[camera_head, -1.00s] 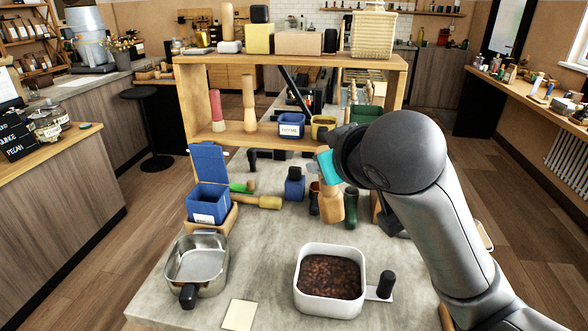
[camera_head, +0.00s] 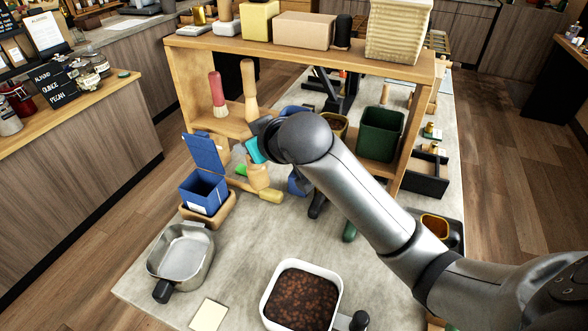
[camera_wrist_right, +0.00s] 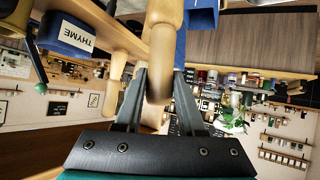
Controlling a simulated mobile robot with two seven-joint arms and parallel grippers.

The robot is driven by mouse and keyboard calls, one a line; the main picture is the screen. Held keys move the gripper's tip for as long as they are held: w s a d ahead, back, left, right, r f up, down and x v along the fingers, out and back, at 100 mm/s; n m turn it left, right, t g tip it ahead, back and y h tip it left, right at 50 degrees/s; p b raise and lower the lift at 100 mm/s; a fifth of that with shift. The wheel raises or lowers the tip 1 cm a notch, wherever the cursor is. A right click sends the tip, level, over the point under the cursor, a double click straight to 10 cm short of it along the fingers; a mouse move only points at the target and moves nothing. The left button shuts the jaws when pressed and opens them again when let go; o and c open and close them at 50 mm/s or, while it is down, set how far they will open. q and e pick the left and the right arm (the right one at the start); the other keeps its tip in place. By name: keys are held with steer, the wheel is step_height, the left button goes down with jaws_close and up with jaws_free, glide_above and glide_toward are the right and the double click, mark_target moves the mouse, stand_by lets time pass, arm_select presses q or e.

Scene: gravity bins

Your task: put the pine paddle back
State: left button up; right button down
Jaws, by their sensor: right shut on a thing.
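My right gripper (camera_head: 260,158), with a teal part, is shut on a pale wooden tool that I take for the pine paddle (camera_head: 258,177). It holds the paddle roughly upright in front of the shelf's left part, close behind the blue open-lidded bin. In the right wrist view the pale wood (camera_wrist_right: 162,50) passes between the two dark fingers. The arm hides the upper part of the paddle in the head view. My left gripper is not in view.
A red-handled tool (camera_head: 216,95) and a pale wooden tool (camera_head: 250,92) stand on the lower shelf (camera_head: 232,124). The blue bin (camera_head: 202,193) is near. A metal pan (camera_head: 180,255) and a white tub of beans (camera_head: 272,284) stand in front.

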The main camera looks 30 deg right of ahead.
steer(key=s+d+f+m+p, duration=0.1)
steer(key=s+d+f+p, duration=0.5)
steer(key=f+p, duration=0.4)
steer(key=shift+d+f+p, duration=0.15)
steer(key=shift+d+p, duration=0.15)
steer(key=shift+p, duration=1.15)
steer(key=shift+f+b, duration=1.9)
steer(key=shift+f, duration=1.05)
steer(key=shift+f+b, duration=0.4)
steer(key=shift+f, duration=0.1)
steer(key=shift+c, duration=2.2)
jaws_free()
steer(key=shift+s, duration=0.15)
